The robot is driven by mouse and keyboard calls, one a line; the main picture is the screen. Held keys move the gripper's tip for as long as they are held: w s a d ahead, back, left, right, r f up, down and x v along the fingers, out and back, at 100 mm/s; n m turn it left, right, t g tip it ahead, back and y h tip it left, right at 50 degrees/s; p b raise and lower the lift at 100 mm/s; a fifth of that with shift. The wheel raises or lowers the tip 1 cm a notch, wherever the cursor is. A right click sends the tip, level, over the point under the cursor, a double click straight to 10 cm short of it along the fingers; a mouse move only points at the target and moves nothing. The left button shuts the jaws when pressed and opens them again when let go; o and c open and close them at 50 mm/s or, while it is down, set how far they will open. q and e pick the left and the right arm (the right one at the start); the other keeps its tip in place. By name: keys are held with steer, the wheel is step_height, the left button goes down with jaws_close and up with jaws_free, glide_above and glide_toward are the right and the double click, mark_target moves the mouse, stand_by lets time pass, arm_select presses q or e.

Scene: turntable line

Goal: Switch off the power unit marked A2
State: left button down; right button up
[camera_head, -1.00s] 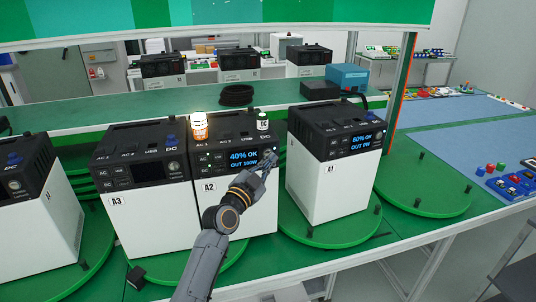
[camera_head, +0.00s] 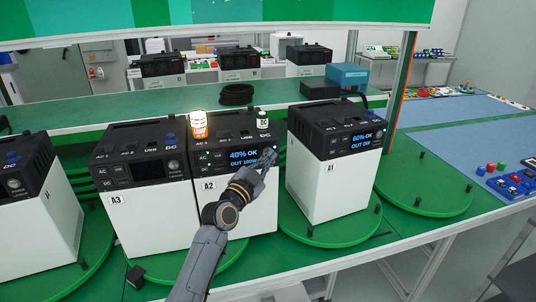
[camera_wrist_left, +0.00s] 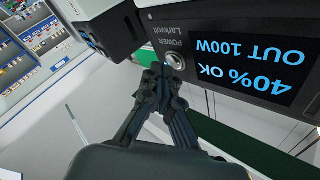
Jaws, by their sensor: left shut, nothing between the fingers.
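The power unit A2 (camera_head: 236,207) stands upright on a green turntable, white below and black on top. Its lit display (camera_head: 243,159) reads 40% OK and OUT 100W; the display also shows upside down in the left wrist view (camera_wrist_left: 243,62). My left gripper (camera_head: 270,156) is shut and empty at the right end of A2's front panel. In the left wrist view its fingertips (camera_wrist_left: 163,72) are right by the round button (camera_wrist_left: 174,60) marked POWER; I cannot tell whether they touch it. My right gripper is not in view.
Unit A3 (camera_head: 150,220) stands close on the left and unit A1 (camera_head: 334,185) on the right, with a gap beside A2. A black cable coil (camera_head: 236,95) lies behind.

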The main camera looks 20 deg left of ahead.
arm_select(q)
steer(key=shift+w+a+b, duration=0.25)
steer(key=shift+w+b, duration=0.05)
steer(key=shift+w, duration=0.05)
stand_by(0.9)
steer(key=shift+s, duration=0.1)
steer(key=shift+s+d+p, duration=0.4)
steer(key=shift+s+p, duration=0.15)
steer(key=shift+s, duration=0.05)
steer(key=s+d+p, duration=0.1)
steer(key=s, duration=0.1)
steer(key=s+d+p, duration=0.2)
stand_by(0.4)
steer(key=shift+a, duration=0.1)
stand_by(0.5)
